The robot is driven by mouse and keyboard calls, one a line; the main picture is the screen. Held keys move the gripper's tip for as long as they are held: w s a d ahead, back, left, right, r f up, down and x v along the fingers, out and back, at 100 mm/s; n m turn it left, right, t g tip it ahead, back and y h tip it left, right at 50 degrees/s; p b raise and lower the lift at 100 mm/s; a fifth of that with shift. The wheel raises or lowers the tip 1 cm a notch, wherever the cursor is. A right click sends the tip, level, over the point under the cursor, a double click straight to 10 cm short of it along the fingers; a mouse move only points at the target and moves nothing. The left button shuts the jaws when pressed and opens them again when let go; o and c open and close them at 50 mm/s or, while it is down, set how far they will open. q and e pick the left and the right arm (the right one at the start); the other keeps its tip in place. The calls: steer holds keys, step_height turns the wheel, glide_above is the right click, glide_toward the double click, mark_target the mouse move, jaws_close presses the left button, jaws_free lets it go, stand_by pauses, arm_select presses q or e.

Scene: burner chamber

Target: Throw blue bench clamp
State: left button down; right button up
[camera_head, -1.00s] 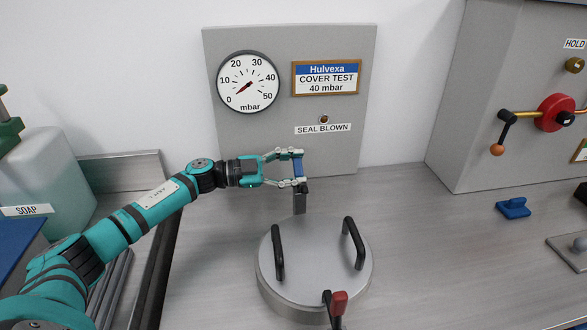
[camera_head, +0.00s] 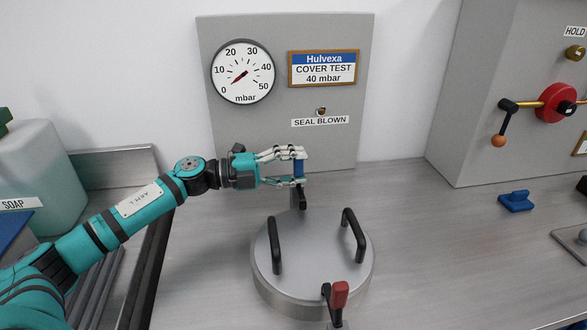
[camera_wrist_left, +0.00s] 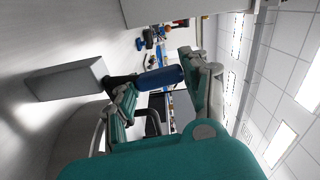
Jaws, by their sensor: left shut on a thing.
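The blue bench clamp (camera_head: 299,167) stands behind the round metal cover (camera_head: 313,252), with its blue handle above a dark lower part. My left gripper (camera_head: 301,168) is shut on the blue handle, with one finger above and one below it in the head view. In the left wrist view the blue handle (camera_wrist_left: 161,78) lies between the two fingers, with a dark arm running from it towards a grey block. The clamp's base is partly hidden behind the cover. My right gripper is not in view.
A red-handled clamp (camera_head: 339,295) stands at the cover's front edge. Two black handles (camera_head: 275,246) rise from the cover. A gauge panel (camera_head: 290,140) stands close behind my gripper. A blue object (camera_head: 516,201) lies on the bench at right; bench between is clear.

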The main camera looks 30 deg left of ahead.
arm_select(q)
steer(key=shift+s+d+f+m, duration=0.1)
steer(key=shift+s+m, duration=0.05)
steer(key=shift+m, duration=0.25)
steer(key=c, duration=0.9)
jaws_free()
steer(key=shift+v, duration=3.8)
